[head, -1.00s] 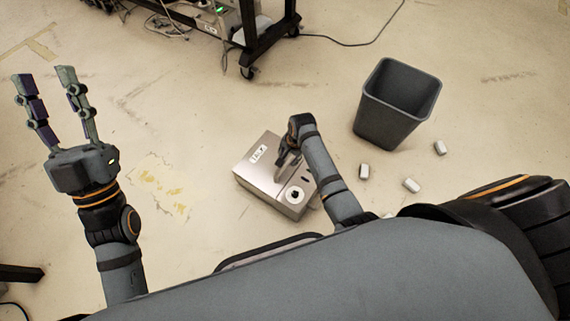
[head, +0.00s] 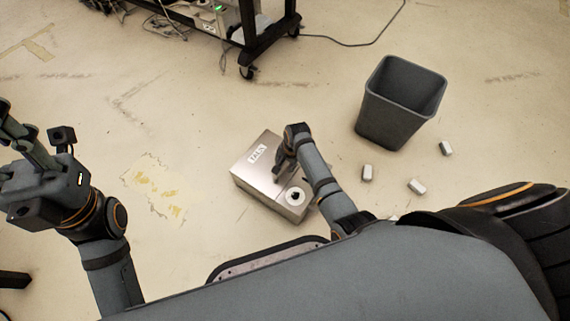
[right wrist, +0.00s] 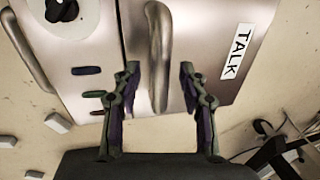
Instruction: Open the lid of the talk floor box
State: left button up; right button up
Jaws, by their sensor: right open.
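The talk floor box (head: 246,173) is a silvery metal box on the floor, with a white TALK label (right wrist: 236,51) on its lid (right wrist: 200,35). The lid looks shut. A curved metal handle (right wrist: 158,30) stands on the lid near the seam. My right gripper (head: 280,171) is over the box; in the right wrist view its open fingers (right wrist: 158,80) are on either side of the handle, with gaps between. My left gripper (head: 15,140) is at the left edge, away from the box, its fingertips cut off by the frame.
A grey bin (head: 400,105) stands right of the box. Small pale blocks (head: 367,173) lie near it. A black wheeled rack (head: 262,42) with cables is at the back. Beside the lid, the box has a panel with buttons (right wrist: 88,71). The floor left of the box is clear.

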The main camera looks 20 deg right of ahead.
grip_shut()
jog(key=shift+r, duration=0.1)
dwell(0.3)
